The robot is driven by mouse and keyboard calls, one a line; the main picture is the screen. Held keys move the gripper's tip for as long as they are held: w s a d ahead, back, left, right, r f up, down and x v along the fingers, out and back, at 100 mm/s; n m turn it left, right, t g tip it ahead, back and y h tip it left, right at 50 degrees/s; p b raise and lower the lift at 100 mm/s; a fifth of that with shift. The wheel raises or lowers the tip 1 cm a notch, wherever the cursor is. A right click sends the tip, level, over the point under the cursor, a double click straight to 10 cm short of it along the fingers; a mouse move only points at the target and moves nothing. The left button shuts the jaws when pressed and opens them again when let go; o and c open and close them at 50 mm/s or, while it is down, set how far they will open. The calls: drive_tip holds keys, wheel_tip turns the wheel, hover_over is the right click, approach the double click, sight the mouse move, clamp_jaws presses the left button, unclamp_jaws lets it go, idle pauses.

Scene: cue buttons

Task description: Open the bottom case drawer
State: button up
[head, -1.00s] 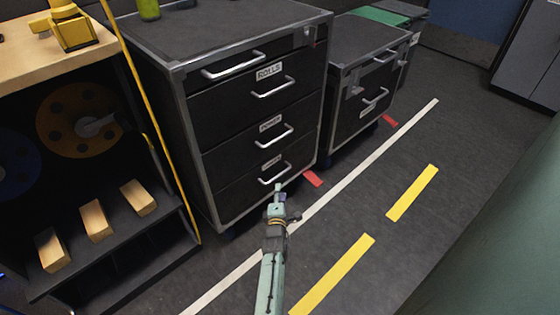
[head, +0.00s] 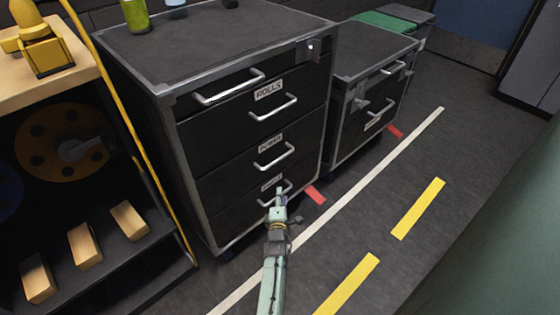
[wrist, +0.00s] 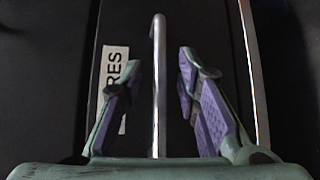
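The near case (head: 228,130) is a black, metal-edged drawer unit with silver handles. Its bottom drawer (head: 232,212) looks shut and carries a silver bar handle (head: 276,194). In the head view my gripper (head: 280,196) is in front of that handle and partly covers it. In the wrist view the handle (wrist: 158,85) runs lengthwise between the two purple-padded fingers of my gripper (wrist: 158,80). The fingers are apart, with a gap to the bar on each side. A white label (wrist: 113,75) ending in "RES" lies beside the handle, partly hidden by the left finger.
A second case (head: 372,90) stands to the right. A wooden-topped shelf unit (head: 60,60) with a yellow post stands to the left. The floor (head: 420,260) in front, with white and yellow lines, is clear.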

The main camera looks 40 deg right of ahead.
drive_tip(key=shift+w+d+f, duration=0.15)
drive_tip(key=shift+w+d, duration=0.25)
drive_tip(key=shift+w, duration=0.05)
drive_tip(key=shift+c, duration=0.5)
clamp_jaws()
